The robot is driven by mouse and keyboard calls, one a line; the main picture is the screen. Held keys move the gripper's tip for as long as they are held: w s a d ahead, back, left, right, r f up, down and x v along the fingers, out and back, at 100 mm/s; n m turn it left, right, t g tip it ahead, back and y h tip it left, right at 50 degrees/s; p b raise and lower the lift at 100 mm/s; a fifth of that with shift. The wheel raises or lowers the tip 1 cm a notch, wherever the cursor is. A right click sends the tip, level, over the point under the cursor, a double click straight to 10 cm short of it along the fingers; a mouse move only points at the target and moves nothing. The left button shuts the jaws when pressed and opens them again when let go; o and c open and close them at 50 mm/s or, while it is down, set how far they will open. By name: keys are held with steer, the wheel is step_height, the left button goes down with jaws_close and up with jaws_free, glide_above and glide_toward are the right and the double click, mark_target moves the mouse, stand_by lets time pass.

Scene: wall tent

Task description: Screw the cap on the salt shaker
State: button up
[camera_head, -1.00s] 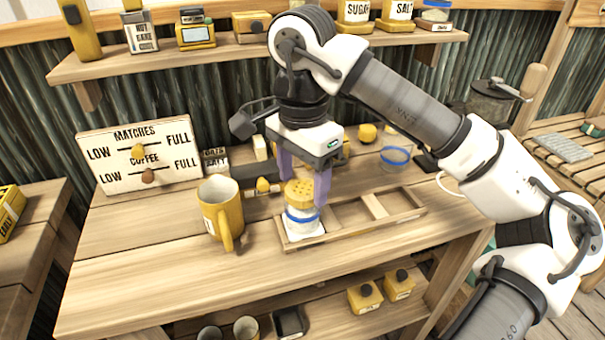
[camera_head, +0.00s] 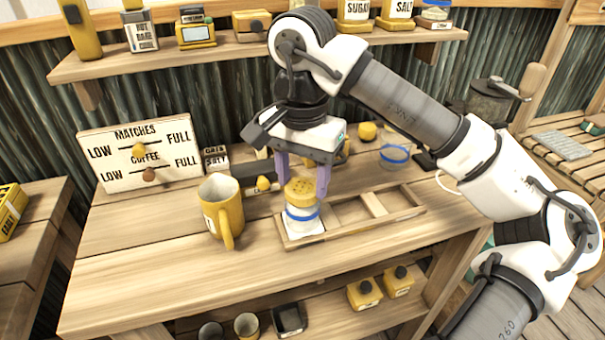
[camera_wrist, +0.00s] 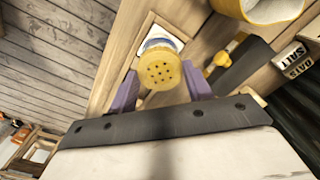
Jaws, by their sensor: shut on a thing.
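The salt shaker (camera_head: 303,224) stands upright in the left compartment of a shallow wooden tray (camera_head: 347,232); its body is white and clear with a blue band. The yellow cap (camera_head: 301,190), with holes in its top, sits on the shaker's mouth. Whether its thread is tight cannot be seen. My gripper (camera_head: 303,188) points down from above, its purple fingers on both sides of the cap, shut on it. In the wrist view the cap (camera_wrist: 160,70) lies between the fingertips, with part of the shaker (camera_wrist: 160,39) behind it.
A yellow mug (camera_head: 222,207) stands close left of the tray. Behind are a slider board (camera_head: 140,157), a dark block and a clear jar with a blue band (camera_head: 394,156). The tray's other compartments look empty. The table's front left is clear.

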steer(key=m+b, duration=0.1)
steer(key=m, duration=0.3)
steer(key=m, duration=0.3)
steer(key=shift+b, duration=0.35)
steer(key=shift+m, duration=0.7)
steer(key=m+b, duration=0.1)
steer(key=m, duration=0.3)
